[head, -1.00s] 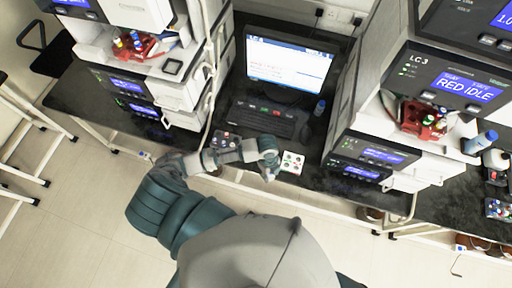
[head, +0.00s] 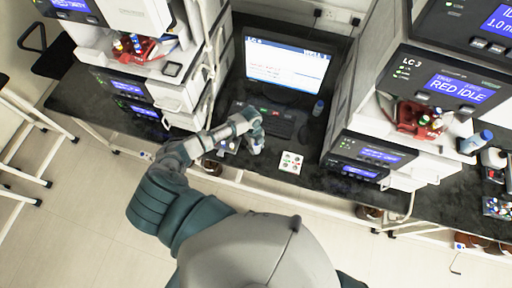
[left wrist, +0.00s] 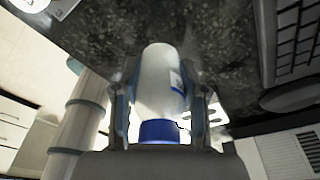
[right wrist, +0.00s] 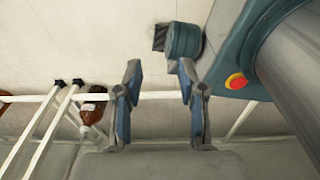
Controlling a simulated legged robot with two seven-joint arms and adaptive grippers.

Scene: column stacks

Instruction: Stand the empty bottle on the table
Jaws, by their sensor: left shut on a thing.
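In the left wrist view my left gripper (left wrist: 160,110) is shut on a whitish bottle (left wrist: 158,80) with a blue cap (left wrist: 159,131). The cap is at the palm side and the bottle's body extends out between the fingers toward the dark speckled table (left wrist: 215,40). I cannot tell whether the bottle touches the table. In the head view the left gripper (head: 257,147) is over the table near its front edge, before the keyboard; the bottle is hard to make out there. In the right wrist view my right gripper (right wrist: 160,95) is open and empty, above the floor.
A white tray with coloured vials (head: 291,162) lies right of the left gripper. A keyboard (head: 272,118), a monitor (head: 287,66) and a small blue-capped bottle (head: 318,107) are behind. Instrument stacks (head: 372,150) flank this bay. Bare table lies around the white tray.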

